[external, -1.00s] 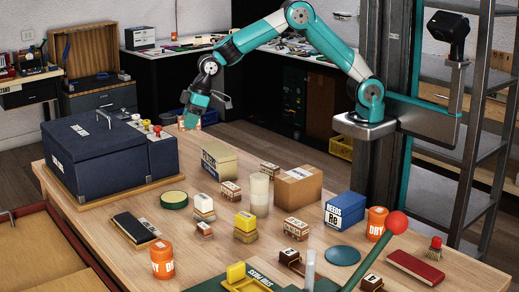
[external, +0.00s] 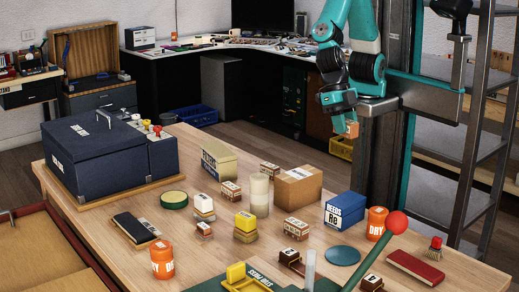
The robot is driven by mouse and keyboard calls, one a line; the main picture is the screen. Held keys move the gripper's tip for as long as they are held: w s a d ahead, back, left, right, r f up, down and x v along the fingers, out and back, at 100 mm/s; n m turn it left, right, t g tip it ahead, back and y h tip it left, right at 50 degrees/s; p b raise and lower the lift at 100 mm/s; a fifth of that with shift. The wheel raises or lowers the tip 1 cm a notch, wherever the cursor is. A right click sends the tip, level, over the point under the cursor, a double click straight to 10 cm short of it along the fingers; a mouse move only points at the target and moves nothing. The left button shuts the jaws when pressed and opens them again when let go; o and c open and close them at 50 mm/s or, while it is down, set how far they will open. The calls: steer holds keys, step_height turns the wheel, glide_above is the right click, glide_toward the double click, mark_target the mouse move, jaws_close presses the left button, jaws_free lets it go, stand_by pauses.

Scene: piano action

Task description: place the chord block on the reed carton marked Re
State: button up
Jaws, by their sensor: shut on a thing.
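My gripper (external: 343,120) is raised at the right, well above the table, with its fingers pointing down. It is shut on a small tan block (external: 352,130), which I take to be the chord block; the fingers hide part of it. The reed carton marked Re (external: 344,211) is a blue box with a white label reading REEDS and Re. It stands upright on the right part of the table, below my gripper in the picture. The block and carton are clearly apart, and nothing shows on the carton's top.
An orange jar (external: 376,223) stands close right of the carton. A cardboard box (external: 298,187) stands left of it, and a blue disc (external: 342,255) lies in front. A red-knobbed lever (external: 397,223) rises nearby. Several small blocks and a white cylinder (external: 259,195) crowd the middle.

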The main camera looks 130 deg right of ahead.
steer(key=s, duration=0.2)
steer(key=p, duration=0.2)
glide_above(350, 201)
steer(key=d, duration=0.2)
steer(key=shift+n, duration=0.4)
steer(key=f, duration=1.5)
steer(key=shift+a+f, duration=0.25)
steer(key=shift+f, duration=2.1)
steer(key=shift+f, duration=0.15)
steer(key=o, duration=0.9)
